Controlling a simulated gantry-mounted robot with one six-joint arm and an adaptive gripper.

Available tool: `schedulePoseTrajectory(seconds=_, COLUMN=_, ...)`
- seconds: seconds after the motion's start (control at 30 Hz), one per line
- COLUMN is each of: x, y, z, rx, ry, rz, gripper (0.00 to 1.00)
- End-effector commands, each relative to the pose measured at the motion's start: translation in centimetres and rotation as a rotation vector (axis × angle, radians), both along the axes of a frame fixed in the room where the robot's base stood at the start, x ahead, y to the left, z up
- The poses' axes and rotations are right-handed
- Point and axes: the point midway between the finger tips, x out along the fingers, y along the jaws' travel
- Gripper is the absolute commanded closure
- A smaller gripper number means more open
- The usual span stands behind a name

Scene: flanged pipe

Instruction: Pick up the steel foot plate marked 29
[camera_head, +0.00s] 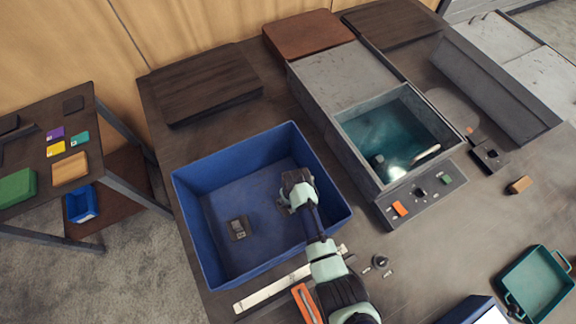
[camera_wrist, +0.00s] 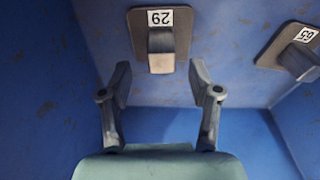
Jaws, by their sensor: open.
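The steel foot plate marked 29 (camera_wrist: 139,27) lies on the floor of the blue bin in the wrist view. It is a dark square plate with a raised block in the middle and a white label. My gripper (camera_wrist: 159,78) is open and empty, with one finger on each side of the block's line and the fingertips just short of the plate. In the head view my gripper (camera_head: 293,188) reaches down inside the blue bin (camera_head: 207,262), near its right wall, and I cannot make out the marked plate clearly there.
A second labelled foot plate (camera_wrist: 271,52) lies to the right in the wrist view. In the head view a plate (camera_head: 238,229) lies on the bin's left part. The bin's walls stand around my gripper. A water-filled grey tank (camera_head: 360,165) stands to the right.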

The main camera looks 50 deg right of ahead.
Motion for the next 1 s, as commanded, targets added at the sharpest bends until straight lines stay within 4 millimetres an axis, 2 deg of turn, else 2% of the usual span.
schedulePoseTrajectory(seconds=0.03, x=0.1, y=0.1, z=-1.3, rx=0.002, ry=0.004, rz=0.000, gripper=0.38)
schedulePoseTrajectory(seconds=0.2, x=0.5, y=0.0, z=-3.9, rx=0.000, ry=0.001, rz=0.000, gripper=0.38)
schedulePoseTrajectory(seconds=0.47, x=0.6, y=0.0, z=-4.1, rx=0.000, ry=0.000, rz=0.000, gripper=0.38)
schedulePoseTrajectory(seconds=0.83, x=0.6, y=0.0, z=-4.1, rx=0.000, ry=0.000, rz=0.000, gripper=0.97)
schedulePoseTrajectory(seconds=0.87, x=0.6, y=0.0, z=-4.1, rx=0.000, ry=0.000, rz=0.000, gripper=1.00)
schedulePoseTrajectory(seconds=1.0, x=0.6, y=0.0, z=-4.1, rx=0.000, ry=0.000, rz=0.000, gripper=1.00)
